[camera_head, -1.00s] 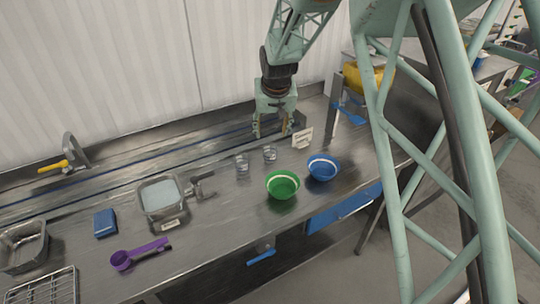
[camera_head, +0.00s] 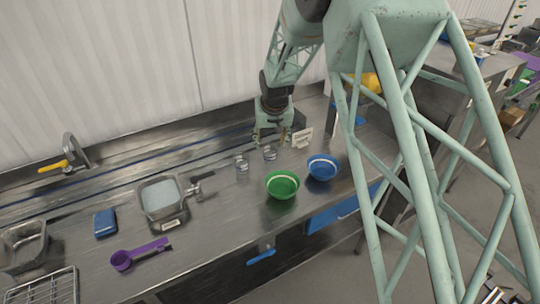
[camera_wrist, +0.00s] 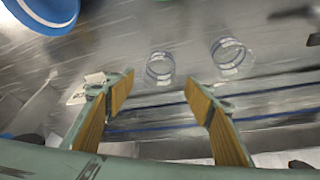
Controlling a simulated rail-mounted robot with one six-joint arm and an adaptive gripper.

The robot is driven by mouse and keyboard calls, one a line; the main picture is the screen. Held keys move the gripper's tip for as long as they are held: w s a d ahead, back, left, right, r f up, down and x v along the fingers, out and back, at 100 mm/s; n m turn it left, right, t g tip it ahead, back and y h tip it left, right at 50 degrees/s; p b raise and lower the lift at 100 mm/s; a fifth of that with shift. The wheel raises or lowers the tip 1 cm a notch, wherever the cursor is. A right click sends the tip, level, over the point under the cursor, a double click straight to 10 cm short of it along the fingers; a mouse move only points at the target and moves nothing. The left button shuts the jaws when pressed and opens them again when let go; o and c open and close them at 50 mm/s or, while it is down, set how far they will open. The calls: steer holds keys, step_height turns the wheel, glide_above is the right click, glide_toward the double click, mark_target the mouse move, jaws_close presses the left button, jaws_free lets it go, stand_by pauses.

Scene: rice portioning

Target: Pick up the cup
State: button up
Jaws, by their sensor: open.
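Two small clear cups stand upright on the steel counter. In the head view, one clear cup (camera_head: 270,154) is on the right, just in front of my gripper (camera_head: 270,138), and the other clear cup (camera_head: 241,164) is to its left. In the wrist view, my gripper (camera_wrist: 160,84) is open and empty. The right-hand cup (camera_wrist: 160,68) shows just beyond the gap between its fingertips, apart from both fingers. The other cup (camera_wrist: 229,55) lies further right there. A purple measuring scoop (camera_head: 138,254) lies at the counter's front left.
A green bowl (camera_head: 282,184) and a blue bowl (camera_head: 323,167) stand in front of the cups. The blue bowl also shows in the wrist view (camera_wrist: 48,15). A small card (camera_head: 302,138) stands right of my gripper. A tray on a scale (camera_head: 161,197) stands left.

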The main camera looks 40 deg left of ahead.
mark_target(270, 147)
steer(key=shift+w+a+f, duration=0.1)
steer(key=shift+f, duration=0.2)
steer(key=shift+x, duration=2.4)
steer(key=shift+c, duration=0.9)
steer(key=c, duration=0.7)
